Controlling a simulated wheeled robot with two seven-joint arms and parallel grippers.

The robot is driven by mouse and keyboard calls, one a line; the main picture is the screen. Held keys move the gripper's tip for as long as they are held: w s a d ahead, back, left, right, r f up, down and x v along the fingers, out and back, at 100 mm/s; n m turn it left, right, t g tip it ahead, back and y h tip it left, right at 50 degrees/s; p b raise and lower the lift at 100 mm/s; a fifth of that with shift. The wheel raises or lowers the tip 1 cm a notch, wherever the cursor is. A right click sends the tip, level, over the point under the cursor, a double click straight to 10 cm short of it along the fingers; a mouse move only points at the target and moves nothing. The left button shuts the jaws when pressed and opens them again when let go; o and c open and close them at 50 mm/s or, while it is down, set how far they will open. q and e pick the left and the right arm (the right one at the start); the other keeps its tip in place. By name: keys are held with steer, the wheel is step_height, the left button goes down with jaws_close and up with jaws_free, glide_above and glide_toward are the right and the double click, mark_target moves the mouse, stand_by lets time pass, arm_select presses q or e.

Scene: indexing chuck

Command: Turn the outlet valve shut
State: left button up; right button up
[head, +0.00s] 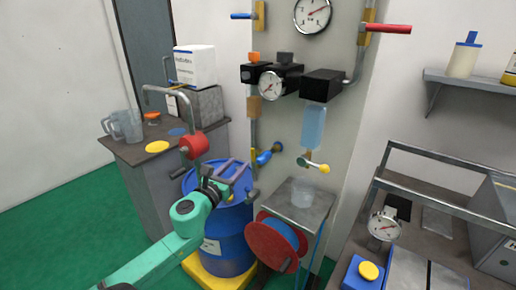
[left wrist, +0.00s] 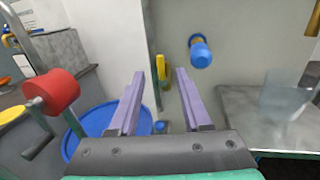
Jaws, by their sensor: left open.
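My left gripper (head: 238,172) is open and empty, above the blue drum and in front of the pale panel. In the left wrist view its lilac fingers (left wrist: 161,78) stand apart with nothing between them. A valve with a blue grip (head: 264,157) sits on the panel, right of the fingertips and apart from them. It also shows in the left wrist view (left wrist: 201,52), right of and above the fingers. A red lever (head: 388,29) is at the panel's upper right, and a blue lever (head: 241,16) at its upper left. I cannot tell which handle is the outlet valve.
The blue drum (head: 226,236) stands below the gripper, with a red hose reel (head: 270,244) beside it. A red crank pump (head: 193,146) rises close left of the gripper. A small shelf (head: 303,207) holds a clear cup (head: 302,191) at right.

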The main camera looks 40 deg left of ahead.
mark_target(252, 151)
arm_select(q)
steer(key=x, duration=1)
steer(key=shift+w+a+f+p, duration=0.15)
steer(key=shift+w+f+p, duration=0.1)
steer(key=shift+p, duration=0.15)
steer(key=shift+w+f, duration=0.15)
steer(key=shift+w, duration=0.15)
jaws_close()
